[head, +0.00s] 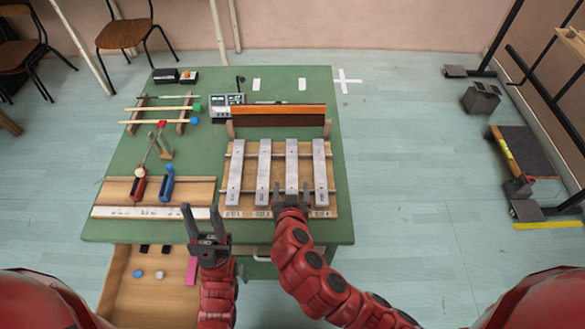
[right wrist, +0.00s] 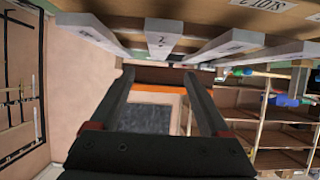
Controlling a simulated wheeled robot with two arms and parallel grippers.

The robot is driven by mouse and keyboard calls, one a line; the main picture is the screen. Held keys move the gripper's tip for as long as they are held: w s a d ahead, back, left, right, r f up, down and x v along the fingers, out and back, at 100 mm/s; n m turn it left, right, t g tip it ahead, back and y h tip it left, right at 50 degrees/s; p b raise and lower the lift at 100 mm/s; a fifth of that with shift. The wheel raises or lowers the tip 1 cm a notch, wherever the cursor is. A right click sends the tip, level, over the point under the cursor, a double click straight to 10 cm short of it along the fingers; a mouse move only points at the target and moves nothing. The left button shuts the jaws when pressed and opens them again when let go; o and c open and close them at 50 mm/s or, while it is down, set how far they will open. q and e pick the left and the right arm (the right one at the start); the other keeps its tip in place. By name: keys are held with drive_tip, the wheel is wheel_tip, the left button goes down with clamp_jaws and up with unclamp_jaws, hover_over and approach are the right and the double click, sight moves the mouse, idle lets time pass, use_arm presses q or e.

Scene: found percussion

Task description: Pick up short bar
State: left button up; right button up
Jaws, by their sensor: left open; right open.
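Several grey metal bars lie side by side on a wooden rack (head: 231,160) on the green table: a far-left bar (head: 236,165), two middle bars (head: 264,165) (head: 291,160) and a far-right bar (head: 320,165). They look similar in length, so I cannot tell which is the short bar. My right gripper (head: 291,197) is open at the near end of the right-middle bar and partly hides it. In the right wrist view, its open fingers (right wrist: 158,82) hold nothing, with bar ends (right wrist: 160,42) above. My left gripper (head: 201,208) is open and empty near the table's front edge.
An orange-brown board (head: 279,116) stands behind the rack. Left are mallets (head: 160,121), a red-handled tool (head: 139,186), a blue tool (head: 167,185) and a wooden board (head: 184,190). An electronic box (head: 226,101) sits further back. An open drawer (head: 150,300) holds small items.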

sight(292, 170)
drive_tip(key=shift+p+x, duration=0.35)
drive_tip(key=shift+x, duration=0.7)
drive_tip(key=shift+w+f, duration=0.25)
drive_tip(key=shift+w, duration=0.35)
drive_tip(key=shift+w+f+p, duration=0.1)
drive_tip(key=shift+w+p, duration=0.25)
drive_tip(key=shift+p, duration=0.1)
drive_tip(key=p+x, duration=0.1)
drive_tip(key=x, duration=0.2)
drive_tip(key=shift+s+d+f+p, duration=0.1)
drive_tip(key=shift+p, duration=0.2)
drive_tip(key=shift+x, duration=0.8)
drive_tip(key=shift+c, duration=0.3)
clamp_jaws()
